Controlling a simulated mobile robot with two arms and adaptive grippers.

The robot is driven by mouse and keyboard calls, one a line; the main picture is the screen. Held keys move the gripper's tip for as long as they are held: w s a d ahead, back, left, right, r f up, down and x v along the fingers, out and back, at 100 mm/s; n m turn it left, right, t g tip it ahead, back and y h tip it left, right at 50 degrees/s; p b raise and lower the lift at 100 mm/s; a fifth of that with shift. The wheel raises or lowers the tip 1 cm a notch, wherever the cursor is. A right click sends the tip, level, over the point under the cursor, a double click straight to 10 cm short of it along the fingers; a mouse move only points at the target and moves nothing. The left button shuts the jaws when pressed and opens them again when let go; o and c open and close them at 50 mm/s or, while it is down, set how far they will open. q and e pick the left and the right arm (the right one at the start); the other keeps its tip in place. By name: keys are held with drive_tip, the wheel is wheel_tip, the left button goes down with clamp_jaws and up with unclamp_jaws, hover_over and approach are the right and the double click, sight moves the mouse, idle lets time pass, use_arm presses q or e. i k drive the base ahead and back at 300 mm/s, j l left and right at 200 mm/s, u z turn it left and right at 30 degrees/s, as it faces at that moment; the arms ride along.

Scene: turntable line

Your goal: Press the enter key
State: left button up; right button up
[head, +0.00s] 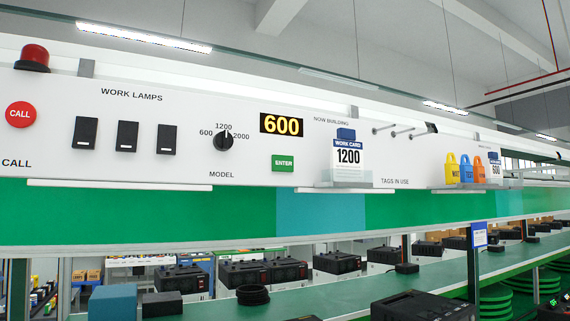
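The green ENTER key (283,163) is on the white panel (240,165), below a display (281,124) that reads 600 in yellow. Left of the key is the black MODEL knob (223,141), with marks 600, 1200 and 2000 around it. Its pointer is small and seems to face up, near 1200. Right of the key, a work card (348,157) reading 1200 stands in a clear holder under NOW BUILDING. Neither of my grippers is in view, and nothing covers the ENTER key.
A red CALL button (20,115), a red lamp (34,56) and several black rocker switches (127,136) are left on the panel. Pegs (393,130), coloured tags (466,169) and another card (495,166) are to the right. Below is a green bench (345,295) with black units.

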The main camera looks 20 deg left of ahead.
sight(279, 163)
drive_tip(key=i+l, duration=0.25)
drive_tip(key=i, duration=0.15)
drive_tip(key=i+l, duration=0.2)
drive_tip(key=i, duration=0.25)
drive_tip(key=i+l, duration=0.25)
drive_tip(key=i, duration=0.15)
drive_tip(key=u, duration=2.1)
